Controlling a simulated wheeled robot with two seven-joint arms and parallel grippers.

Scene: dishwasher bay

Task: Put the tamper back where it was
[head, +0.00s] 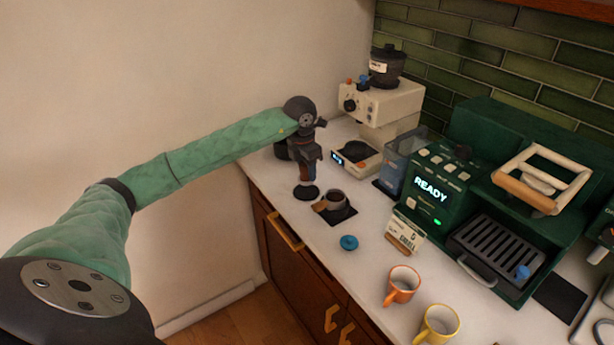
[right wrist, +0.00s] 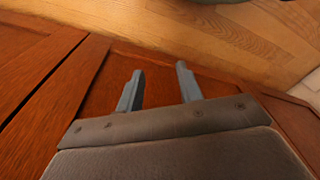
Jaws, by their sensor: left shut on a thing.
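My left gripper (head: 309,157) reaches in from the left, points down over the far left end of the counter, and is shut on the tamper (head: 307,174). The tamper is upright, and its brownish handle shows just under the fingers. A round black disc (head: 306,193) lies right below it on the counter. I cannot tell whether the tamper touches the disc. My right gripper (right wrist: 158,88) shows only in the right wrist view. Its two fingers are apart with nothing between them, in front of a wooden cabinet front (right wrist: 40,85).
A cream grinder (head: 380,105), a green coffee machine (head: 435,185), a small card sign (head: 403,236), a blue lid (head: 349,243), an orange mug (head: 402,284) and a yellow mug (head: 438,325) stand further right.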

